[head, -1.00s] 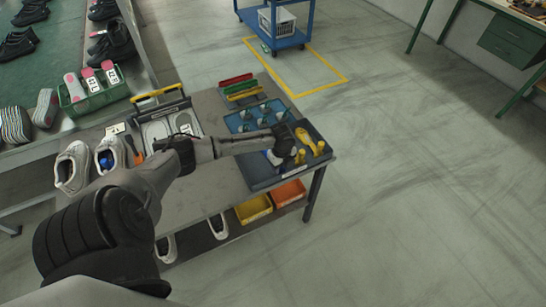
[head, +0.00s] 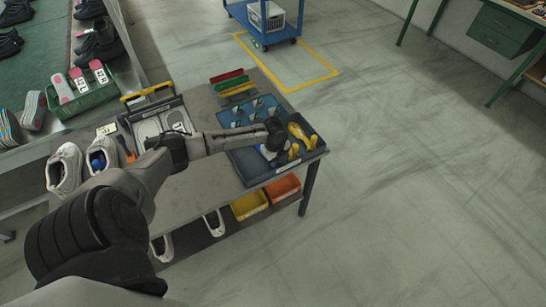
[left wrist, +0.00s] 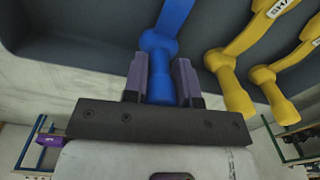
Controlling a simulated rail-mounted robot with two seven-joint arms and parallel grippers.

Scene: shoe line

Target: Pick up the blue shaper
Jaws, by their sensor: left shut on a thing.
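The blue shaper (left wrist: 165,45) shows large in the left wrist view, with its knobbed end between my left gripper's two purple-grey fingers. My left gripper (left wrist: 161,80) is shut on that end. The rest of the shaper runs up out of the picture, over the dark tray. In the head view my left gripper (head: 274,140) is over the dark tray (head: 262,181) at the bench's right end; its wrist hides most of the blue shaper. I cannot tell whether the shaper still touches the tray. My right gripper is not in view.
Yellow shapers (head: 299,132) lie in the tray, close to the right of my gripper. A blue pegged tray (head: 233,113) is just behind. White shoes (head: 64,168) stand at the bench's left, one with a blue thing inside. Yellow (head: 249,205) and orange bins (head: 283,189) sit below.

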